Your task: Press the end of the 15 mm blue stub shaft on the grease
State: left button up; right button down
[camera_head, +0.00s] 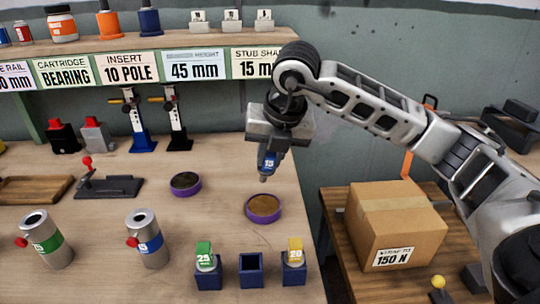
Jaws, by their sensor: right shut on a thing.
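My right gripper (272,146) is shut on the blue stub shaft (268,162), which is marked 15. The shaft points down, a little above the bench and the far edge of a purple dish of brown grease (263,207). A gap shows between the shaft's lower end and the grease. A second purple dish (185,184) with dark contents sits farther left. A green shaft marked 25 (206,257) and a yellow shaft marked 20 (294,251) stand in blue holders. My left gripper is out of view.
An empty blue holder (251,270) stands between the two filled ones. Two metal cylinders (150,240) with red knobs stand at the front left. A cardboard box (395,228) sits on a lower table at right. A labelled shelf (160,42) runs above the bench.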

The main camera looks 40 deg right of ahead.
aim_at(271, 173)
jog(key=shift+f+b, duration=0.5)
jog(key=shift+f, duration=0.3)
notch_tip(271, 173, down, 4)
jog(key=shift+r+b, duration=0.25)
jog(key=shift+b, duration=1)
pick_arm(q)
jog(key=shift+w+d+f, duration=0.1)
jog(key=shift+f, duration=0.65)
pick_arm(e)
jog(key=shift+f, duration=0.35)
